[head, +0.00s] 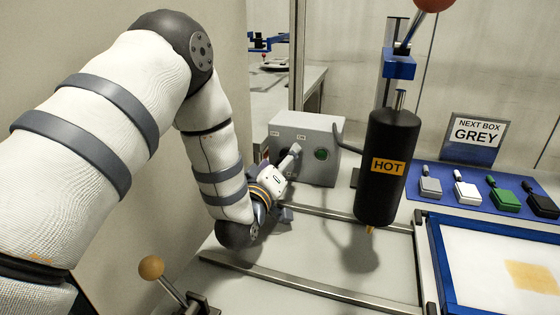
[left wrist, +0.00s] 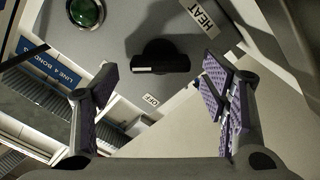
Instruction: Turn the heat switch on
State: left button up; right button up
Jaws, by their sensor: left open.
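The heat switch (left wrist: 160,57) is a black knob with a bar-shaped grip, on a grey panel in the left wrist view. A HEAT label (left wrist: 198,15) sits above right of it and an OFF label (left wrist: 150,99) below it. My left gripper (head: 277,180) is at the box's front. Its open fingers stand on either side of the knob in the left wrist view (left wrist: 160,80), with nothing between them gripped. My right gripper is not visible.
A green lamp (left wrist: 85,12) is beside the switch. A black HOT cylinder (head: 387,145) hangs right of the box. Metal rails (head: 310,288) and a blue-framed screen (head: 500,265) lie on the bench. A ball-topped lever (head: 151,268) stands in front.

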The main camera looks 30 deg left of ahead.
pick_arm(q)
jog(key=v, duration=0.7)
jog(key=shift+s, duration=0.2)
